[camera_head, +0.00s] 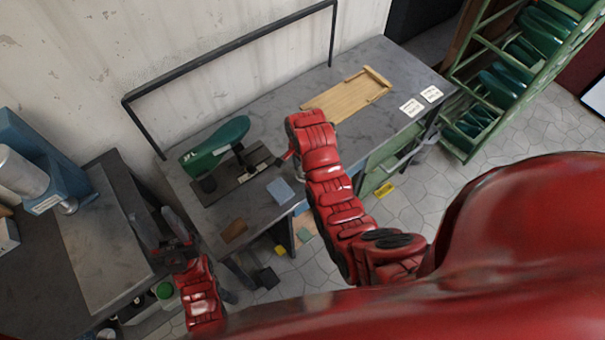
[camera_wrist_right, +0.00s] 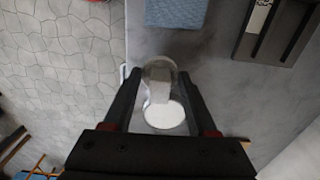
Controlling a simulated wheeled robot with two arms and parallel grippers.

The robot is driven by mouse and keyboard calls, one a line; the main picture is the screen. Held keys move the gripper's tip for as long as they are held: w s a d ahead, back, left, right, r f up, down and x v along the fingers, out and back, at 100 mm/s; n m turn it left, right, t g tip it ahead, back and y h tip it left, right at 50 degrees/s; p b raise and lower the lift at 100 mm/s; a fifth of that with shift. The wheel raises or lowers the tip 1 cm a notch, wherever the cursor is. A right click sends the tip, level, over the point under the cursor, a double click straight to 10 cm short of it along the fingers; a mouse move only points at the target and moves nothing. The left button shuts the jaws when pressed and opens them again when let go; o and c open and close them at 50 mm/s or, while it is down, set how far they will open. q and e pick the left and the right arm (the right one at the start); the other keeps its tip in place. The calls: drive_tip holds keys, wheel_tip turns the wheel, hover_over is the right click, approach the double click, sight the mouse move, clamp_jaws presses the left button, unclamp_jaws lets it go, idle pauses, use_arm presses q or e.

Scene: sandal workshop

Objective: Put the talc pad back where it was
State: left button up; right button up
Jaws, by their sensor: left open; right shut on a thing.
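In the right wrist view my right gripper (camera_wrist_right: 159,76) is shut on a small pale thing with a round white face, which I take for the talc pad (camera_wrist_right: 165,115). It is over the grey bench top (camera_wrist_right: 220,75), near the bench edge; I cannot tell whether it touches the surface. In the head view my right arm hides the pad and most of that gripper. My left gripper (camera_head: 158,222) is open and empty at the lower left, between the left bench and the main bench.
A blue block (camera_head: 280,190) lies on the main bench beside a dark slotted base (camera_head: 240,177) carrying a green sandal form (camera_head: 216,146). A wooden board (camera_head: 348,96), two white cards (camera_head: 421,102) and a brown piece (camera_head: 234,230) also lie there. A green rack (camera_head: 490,85) stands right.

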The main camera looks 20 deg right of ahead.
drive_tip(key=shift+w+d+r, duration=0.2)
drive_tip(key=shift+w, duration=0.3)
drive_tip(key=shift+f+p, duration=0.1)
drive_tip(key=shift+p, duration=0.25)
wheel_tip(320, 180, down, 3)
drive_tip(key=shift+r+p, duration=0.1)
drive_tip(key=shift+p, duration=0.75)
drive_tip(key=shift+f, duration=0.4)
drive_tip(key=o, duration=1.2)
drive_tip(key=shift+w, duration=0.1)
drive_tip(key=shift+r, duration=0.1)
